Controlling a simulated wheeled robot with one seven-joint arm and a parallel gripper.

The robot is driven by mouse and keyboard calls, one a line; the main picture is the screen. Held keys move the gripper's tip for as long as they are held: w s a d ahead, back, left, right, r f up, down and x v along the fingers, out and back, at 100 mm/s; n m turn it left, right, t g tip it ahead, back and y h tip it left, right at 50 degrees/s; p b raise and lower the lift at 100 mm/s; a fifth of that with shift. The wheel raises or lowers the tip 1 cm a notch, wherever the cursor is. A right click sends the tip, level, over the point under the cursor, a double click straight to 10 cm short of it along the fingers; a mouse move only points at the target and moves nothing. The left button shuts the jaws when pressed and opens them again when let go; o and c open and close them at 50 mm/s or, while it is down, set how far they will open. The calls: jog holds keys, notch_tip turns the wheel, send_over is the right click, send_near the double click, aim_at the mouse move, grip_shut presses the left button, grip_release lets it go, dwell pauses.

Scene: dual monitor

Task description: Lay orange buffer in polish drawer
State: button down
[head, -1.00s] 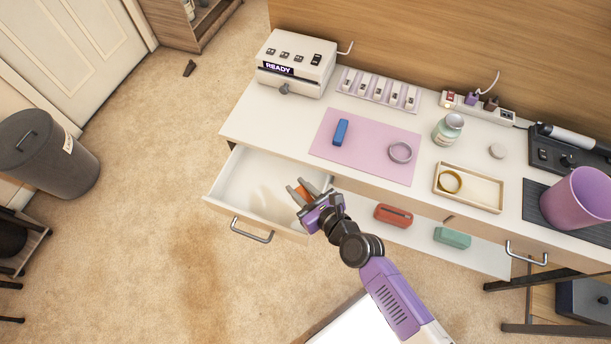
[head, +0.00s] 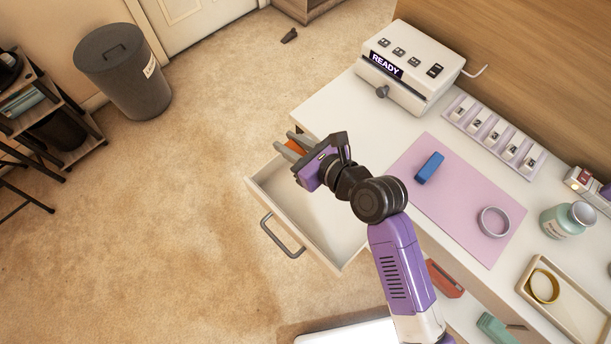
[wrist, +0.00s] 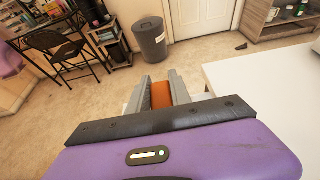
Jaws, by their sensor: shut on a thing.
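My gripper (head: 285,147) is shut on the orange buffer (wrist: 161,95), which shows between the two grey fingers in the wrist view. In the head view only a small orange part of it (head: 296,147) shows; my gripper hides the rest. The open drawer (head: 345,240) has a white inside and a grey handle, and its visible floor is empty. My gripper is above the drawer's far left end, near the desk edge. I cannot tell its exact height over the drawer.
A white READY device (head: 412,72) stands behind. A wooden tray (head: 575,325) is at right. Open carpet lies left of the drawer.

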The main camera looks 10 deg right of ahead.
notch_tip(320, 180, down, 16)
jog(key=b, duration=0.5)
jog(key=shift+f, duration=0.2)
jog(key=shift+f, duration=0.1)
jog(key=c, duration=1.2)
grip_release()
jog(key=shift+r, duration=0.2)
jog(key=p+v, duration=0.1)
jog(key=v, duration=1.1)
jog(key=shift+f, duration=0.15)
